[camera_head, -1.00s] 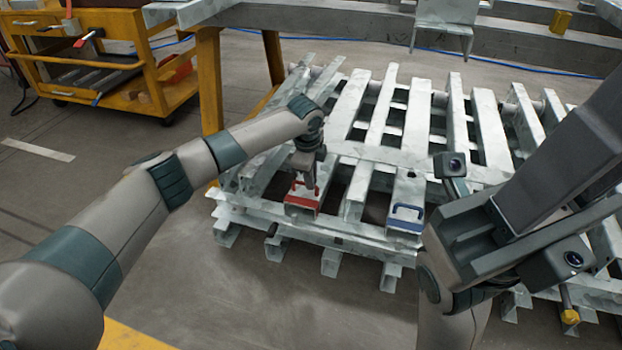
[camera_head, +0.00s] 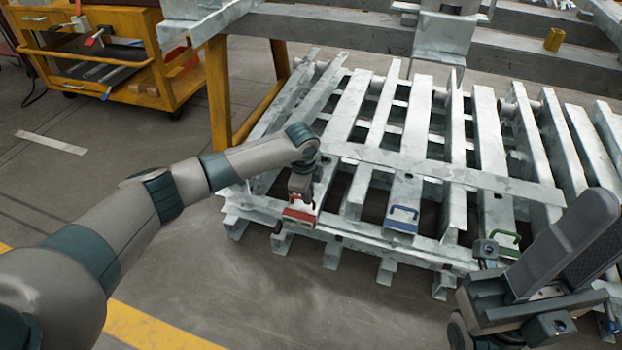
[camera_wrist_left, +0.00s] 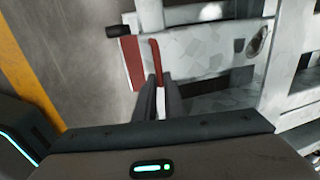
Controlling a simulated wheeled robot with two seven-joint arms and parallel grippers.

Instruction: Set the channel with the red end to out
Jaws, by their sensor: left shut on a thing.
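The channel with the red end (camera_head: 299,216) lies in the rack of grey metal channels, at its left front, with its red end facing the front. A red handle stands on that end. My left gripper (camera_head: 299,200) is shut on the red handle from above. In the left wrist view the red end (camera_wrist_left: 132,62) shows at the left of the channel, and the red handle (camera_wrist_left: 155,58) runs between the fingers of the left gripper (camera_wrist_left: 157,95). My right arm is at the lower right of the head view; its fingertips are not clearly visible.
A channel with a blue end and handle (camera_head: 402,220) lies to the right, and one with a green handle (camera_head: 505,240) further right. A yellow tool cart (camera_head: 140,60) stands at the back left. The floor before the rack is clear.

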